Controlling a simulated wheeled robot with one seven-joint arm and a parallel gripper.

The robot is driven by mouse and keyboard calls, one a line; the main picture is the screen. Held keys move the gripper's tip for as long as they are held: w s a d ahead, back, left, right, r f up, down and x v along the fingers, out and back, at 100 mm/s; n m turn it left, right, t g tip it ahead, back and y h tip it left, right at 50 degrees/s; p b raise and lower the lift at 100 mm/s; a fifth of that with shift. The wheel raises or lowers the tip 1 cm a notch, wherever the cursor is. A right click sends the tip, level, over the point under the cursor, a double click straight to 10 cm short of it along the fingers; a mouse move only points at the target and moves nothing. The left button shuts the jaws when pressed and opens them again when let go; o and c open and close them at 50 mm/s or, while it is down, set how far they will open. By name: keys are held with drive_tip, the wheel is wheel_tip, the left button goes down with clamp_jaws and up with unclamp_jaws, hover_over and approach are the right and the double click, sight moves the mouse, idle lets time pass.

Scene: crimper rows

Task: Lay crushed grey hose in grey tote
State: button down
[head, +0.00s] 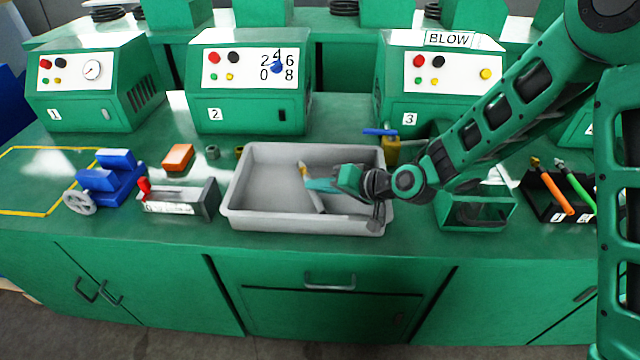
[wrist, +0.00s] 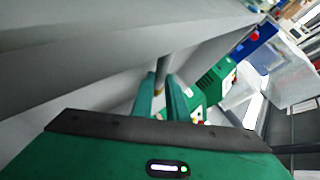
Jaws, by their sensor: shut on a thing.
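The grey tote (head: 250,222) stands in the middle of the green bench, with its open top facing up. My gripper (head: 310,184) reaches into it from the right, with its fingers over the tote's inside. It is shut on the grey hose (head: 318,203), a thin grey length with a brass-coloured end (head: 303,170). The hose slants inside the tote's outline; I cannot tell whether it touches the floor. In the wrist view, the grey hose (wrist: 162,68) shows between the two green fingers (wrist: 160,92), and much of it is hidden.
Left of the tote are a red-handled grey box (head: 180,197), a blue vise (head: 108,175) and an orange block (head: 178,157). A blue-handled brass valve (head: 391,150) stands close behind its right corner.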

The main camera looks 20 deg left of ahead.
drive_tip(key=c, duration=1.7)
unclamp_jaws()
drive_tip(key=shift+c, duration=0.2)
drive_tip(key=shift+r, duration=0.1)
